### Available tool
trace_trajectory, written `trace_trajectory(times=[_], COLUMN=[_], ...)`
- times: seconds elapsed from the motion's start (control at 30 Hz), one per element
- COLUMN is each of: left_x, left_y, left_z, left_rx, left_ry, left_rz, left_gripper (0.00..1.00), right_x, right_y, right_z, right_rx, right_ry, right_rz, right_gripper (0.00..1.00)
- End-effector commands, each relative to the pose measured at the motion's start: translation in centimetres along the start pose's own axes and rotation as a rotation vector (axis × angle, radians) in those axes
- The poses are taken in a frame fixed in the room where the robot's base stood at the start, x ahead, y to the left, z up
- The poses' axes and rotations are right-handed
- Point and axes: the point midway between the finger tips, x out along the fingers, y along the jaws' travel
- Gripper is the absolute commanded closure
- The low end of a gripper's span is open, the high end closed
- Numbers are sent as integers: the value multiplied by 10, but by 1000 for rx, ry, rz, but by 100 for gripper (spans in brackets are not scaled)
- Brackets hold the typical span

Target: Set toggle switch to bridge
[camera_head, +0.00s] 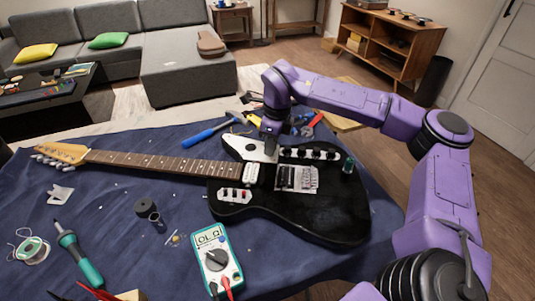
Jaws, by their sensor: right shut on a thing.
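The black electric guitar (330,215) lies face up on the cloth-covered table, its neck pointing left. A white plate (247,150) sits on its upper part, near the neck joint. My right gripper (271,148) points down at the edge of this plate, its arm reaching in from the right. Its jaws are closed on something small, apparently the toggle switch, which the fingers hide. I cannot see which way the switch leans. My left gripper is out of view.
A teal multimeter (217,259) lies in front of the guitar. A soldering iron (79,256) and a solder spool (32,250) are at the front left. A blue-handled screwdriver (203,135) lies behind the neck. Several other tools crowd the table's back edge.

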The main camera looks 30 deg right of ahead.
Motion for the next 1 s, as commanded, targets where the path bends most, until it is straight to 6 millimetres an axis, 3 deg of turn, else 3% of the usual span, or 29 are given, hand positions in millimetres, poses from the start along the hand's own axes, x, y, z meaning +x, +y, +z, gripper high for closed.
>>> trace_trajectory(times=[0.1,0.4,1.0], left_x=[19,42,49], left_y=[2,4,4], left_z=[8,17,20], left_rx=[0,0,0], left_ry=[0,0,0], left_rz=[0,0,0], left_gripper=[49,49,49], right_x=[5,4,2], right_y=[-2,-3,-3], right_z=[-5,-11,-13], right_rx=[4,2,2], right_ry=[-94,-263,-339], right_rz=[16,51,67], right_gripper=[100,100,100])
